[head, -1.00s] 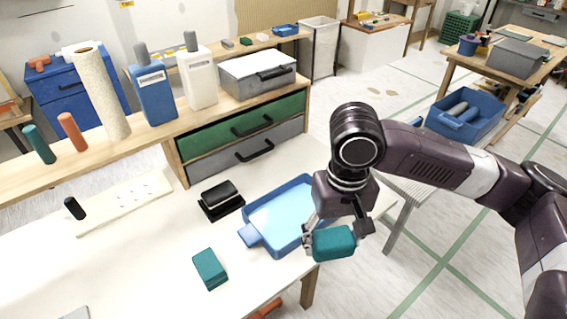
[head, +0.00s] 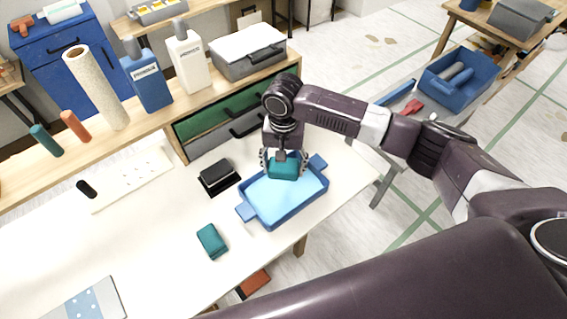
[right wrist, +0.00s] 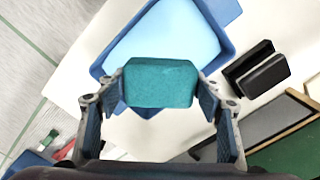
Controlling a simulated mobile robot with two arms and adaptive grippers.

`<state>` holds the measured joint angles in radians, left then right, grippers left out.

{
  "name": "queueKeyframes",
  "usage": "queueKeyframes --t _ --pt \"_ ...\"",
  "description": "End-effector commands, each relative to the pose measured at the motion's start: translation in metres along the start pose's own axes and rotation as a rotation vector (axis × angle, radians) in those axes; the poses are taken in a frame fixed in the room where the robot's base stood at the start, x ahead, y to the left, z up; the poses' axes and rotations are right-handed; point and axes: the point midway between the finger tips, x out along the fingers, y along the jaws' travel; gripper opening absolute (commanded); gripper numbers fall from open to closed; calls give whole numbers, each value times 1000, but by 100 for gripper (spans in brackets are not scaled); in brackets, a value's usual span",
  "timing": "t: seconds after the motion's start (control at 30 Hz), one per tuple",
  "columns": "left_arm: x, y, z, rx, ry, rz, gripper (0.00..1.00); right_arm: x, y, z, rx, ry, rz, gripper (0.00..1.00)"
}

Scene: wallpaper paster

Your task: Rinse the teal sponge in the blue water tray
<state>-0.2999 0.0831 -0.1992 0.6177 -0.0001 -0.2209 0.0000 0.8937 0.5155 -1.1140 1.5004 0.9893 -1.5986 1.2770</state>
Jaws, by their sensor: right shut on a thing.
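A teal sponge (head: 284,170) is held between the fingers of my right gripper (head: 284,163), over the far part of the blue water tray (head: 262,221). In the right wrist view the teal sponge (right wrist: 161,82) fills the gap between the fingers of my right gripper (right wrist: 160,92), with the blue water tray (right wrist: 229,14) and its light blue water beyond. I cannot tell whether the sponge touches the water. A second teal sponge (head: 211,241) lies on the white table left of the tray. My left gripper is not in view.
A black block (head: 219,177) sits left of the tray. A white board (head: 130,180) lies at the left of the table (head: 160,235). Two bottles and a paper roll (head: 97,88) stand on the wooden shelf behind. The table is clear around the second sponge.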

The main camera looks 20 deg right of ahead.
Motion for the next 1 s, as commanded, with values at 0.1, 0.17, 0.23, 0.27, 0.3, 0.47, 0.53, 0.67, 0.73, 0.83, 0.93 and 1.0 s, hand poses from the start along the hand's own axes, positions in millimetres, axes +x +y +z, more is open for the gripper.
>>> queueKeyframes --t 0.1,0.17,0.23,0.27,0.3,0.47,0.53,0.67,0.73,0.83,0.93,1.0 --pt "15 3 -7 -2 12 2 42 13 0 0 0 1 1 36" --pt "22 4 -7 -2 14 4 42 18 0 0 0 1 1 36" --pt "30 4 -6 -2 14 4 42 25 1 0 0 2 1 36" --pt "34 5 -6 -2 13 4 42 28 1 -1 0 2 1 36" --pt "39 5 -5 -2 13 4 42 32 1 -1 0 2 1 36" --pt "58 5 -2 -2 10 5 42 48 1 0 0 1 0 36" --pt "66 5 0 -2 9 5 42 54 1 0 0 1 1 36" --pt "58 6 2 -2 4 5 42 62 0 1 0 -2 1 36" --pt "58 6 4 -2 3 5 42 69 0 1 0 -3 1 36" --pt "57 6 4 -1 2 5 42 77 0 0 1 -1 0 36" --pt "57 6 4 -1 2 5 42 80 0 0 0 -1 1 36" --pt "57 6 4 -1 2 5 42 81 0 0 0 -1 0 36"
